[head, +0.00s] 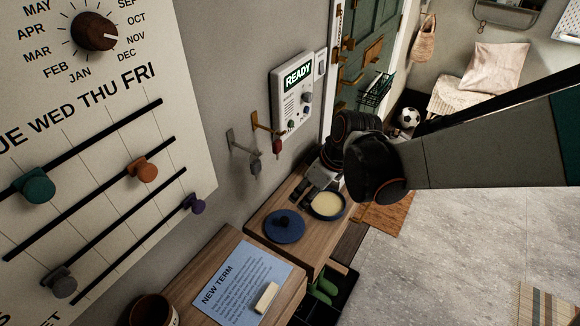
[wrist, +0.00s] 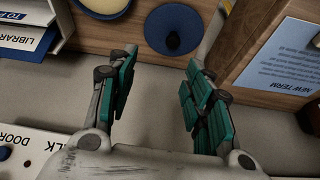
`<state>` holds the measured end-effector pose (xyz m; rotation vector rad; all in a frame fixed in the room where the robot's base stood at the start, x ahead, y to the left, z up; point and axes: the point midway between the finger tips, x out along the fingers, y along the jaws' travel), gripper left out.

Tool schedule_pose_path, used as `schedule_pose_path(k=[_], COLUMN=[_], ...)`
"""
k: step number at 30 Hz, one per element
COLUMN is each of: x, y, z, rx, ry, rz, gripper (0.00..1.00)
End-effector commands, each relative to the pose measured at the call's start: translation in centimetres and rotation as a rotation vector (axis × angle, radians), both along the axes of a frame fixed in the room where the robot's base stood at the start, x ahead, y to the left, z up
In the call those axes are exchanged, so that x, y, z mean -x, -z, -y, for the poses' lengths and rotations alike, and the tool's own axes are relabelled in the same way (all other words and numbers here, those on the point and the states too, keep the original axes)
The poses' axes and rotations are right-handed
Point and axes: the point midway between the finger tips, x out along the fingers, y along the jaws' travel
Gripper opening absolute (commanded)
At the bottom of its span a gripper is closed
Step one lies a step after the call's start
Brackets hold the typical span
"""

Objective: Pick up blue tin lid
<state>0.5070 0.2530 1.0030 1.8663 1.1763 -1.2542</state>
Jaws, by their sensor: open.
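The blue tin lid (head: 290,236) is a flat round disc with a dark knob on top. It lies on a wooden bench top beside a round tin with cream-coloured contents (head: 327,205). In the wrist view the lid (wrist: 170,18) is at the top middle, beyond my fingertips, with its knob towards me. My gripper (wrist: 160,68) is open and empty, its teal-padded fingers apart on either side of the line to the lid. In the head view my gripper (head: 320,174) is above the bench, near the tin and the wall; its fingers are small there.
A blue NEW TERM sheet (head: 240,278) with a pale block (head: 266,297) lies on the nearer bench. Hooks with hanging items (head: 255,167) and a READY panel (head: 297,90) are on the wall. Blue-and-white labelled items (wrist: 24,36) stand left in the wrist view.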

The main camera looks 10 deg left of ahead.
Motion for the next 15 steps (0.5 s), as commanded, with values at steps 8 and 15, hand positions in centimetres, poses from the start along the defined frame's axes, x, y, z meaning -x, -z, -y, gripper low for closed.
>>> schedule_pose_path(k=[8, 15], x=[1.8, 1.0], y=[3.0, 6.7], z=[-2.7, -4.0], rx=[-0.006, -0.007], ry=[-0.063, -0.059], rz=[0.003, 0.002], gripper=[0.46, 0.46])
